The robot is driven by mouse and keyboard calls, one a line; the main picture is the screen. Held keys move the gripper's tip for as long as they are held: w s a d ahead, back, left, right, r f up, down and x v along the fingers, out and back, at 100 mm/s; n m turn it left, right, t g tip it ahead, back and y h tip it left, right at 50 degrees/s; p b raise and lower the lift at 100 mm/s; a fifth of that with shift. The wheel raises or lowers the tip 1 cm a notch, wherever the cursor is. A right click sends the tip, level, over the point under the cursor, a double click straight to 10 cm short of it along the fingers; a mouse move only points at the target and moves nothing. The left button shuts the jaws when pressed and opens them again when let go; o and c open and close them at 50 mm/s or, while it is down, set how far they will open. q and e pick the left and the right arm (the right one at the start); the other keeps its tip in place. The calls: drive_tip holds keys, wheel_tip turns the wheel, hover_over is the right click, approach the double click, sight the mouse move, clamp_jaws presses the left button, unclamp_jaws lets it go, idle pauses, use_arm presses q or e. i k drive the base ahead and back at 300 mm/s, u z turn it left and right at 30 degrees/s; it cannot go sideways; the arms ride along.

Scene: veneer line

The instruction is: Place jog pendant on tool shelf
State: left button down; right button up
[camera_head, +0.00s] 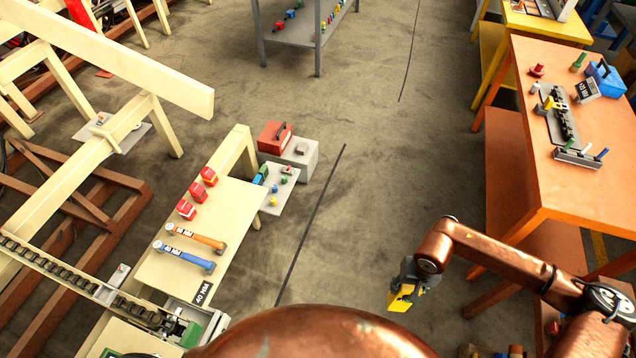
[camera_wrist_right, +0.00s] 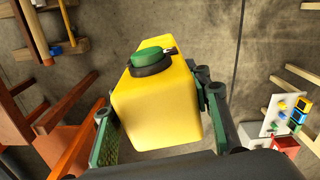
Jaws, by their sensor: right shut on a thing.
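The jog pendant appears as a yellow box with a green round button on a dark collar (camera_wrist_right: 155,105) in the right wrist view. My right gripper (camera_wrist_right: 160,125) is shut on it, one finger on each side. In the head view the right gripper (camera_head: 408,282) hangs over open floor, with the yellow pendant (camera_head: 401,298) below it. My left gripper is not in view. I cannot tell for sure which surface is the tool shelf. A grey metal rack (camera_head: 300,33) with small coloured items stands at the back, and an orange two-level bench (camera_head: 532,105) stands at the right.
The orange bench top holds a blue box (camera_head: 605,77) and a grey tool rack (camera_head: 560,115). At the left, a cream table (camera_head: 165,270) bears red blocks and two hammers. A red box (camera_head: 274,137) sits beyond it. The middle floor is clear.

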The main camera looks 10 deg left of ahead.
sight(204, 220)
drive_tip(key=i, duration=2.05)
drive_tip(key=u, duration=3.65)
drive_tip(key=i, duration=0.5)
drive_tip(key=u, duration=0.05)
